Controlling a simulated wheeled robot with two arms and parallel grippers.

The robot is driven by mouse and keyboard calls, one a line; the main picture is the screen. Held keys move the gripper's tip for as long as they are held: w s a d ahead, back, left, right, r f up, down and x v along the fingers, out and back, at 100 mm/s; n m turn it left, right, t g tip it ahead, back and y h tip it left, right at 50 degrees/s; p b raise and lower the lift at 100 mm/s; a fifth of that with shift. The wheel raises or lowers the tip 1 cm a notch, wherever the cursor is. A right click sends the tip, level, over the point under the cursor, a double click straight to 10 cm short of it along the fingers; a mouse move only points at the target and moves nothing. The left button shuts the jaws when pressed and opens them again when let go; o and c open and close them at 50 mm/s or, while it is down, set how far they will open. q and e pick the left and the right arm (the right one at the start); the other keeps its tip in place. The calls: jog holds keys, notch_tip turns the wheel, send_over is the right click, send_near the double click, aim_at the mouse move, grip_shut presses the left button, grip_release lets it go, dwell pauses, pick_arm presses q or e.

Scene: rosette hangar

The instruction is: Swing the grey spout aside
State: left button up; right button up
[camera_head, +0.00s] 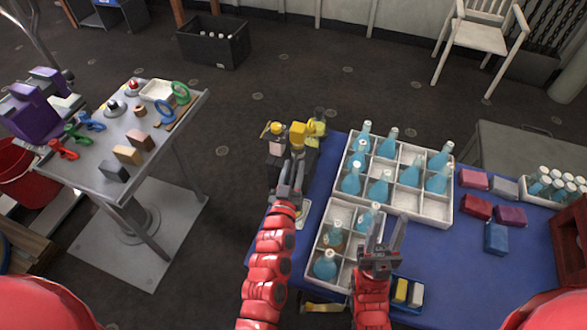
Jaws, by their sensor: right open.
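I cannot clearly make out a grey spout. My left gripper (291,172) is at the table's far left corner, pointing away from me. A yellow block-like piece (298,133) shows right at its fingertips; I cannot tell whether the fingers grip it or are in front of it. Small dark and grey items with yellow parts (276,130) stand beside it, partly hidden by the gripper. My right gripper (386,232) is open and empty, over the right side of the small white bottle crate (336,207).
The blue table (437,245) carries a large white crate (404,212) of blue bottles, several coloured blocks (476,207) and a blue tray (407,311). A grey side table (92,164) with tools and blocks stands left, across open floor. A white chair (476,38) is at the back.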

pick_arm(q)
grip_shut()
dwell(1.2)
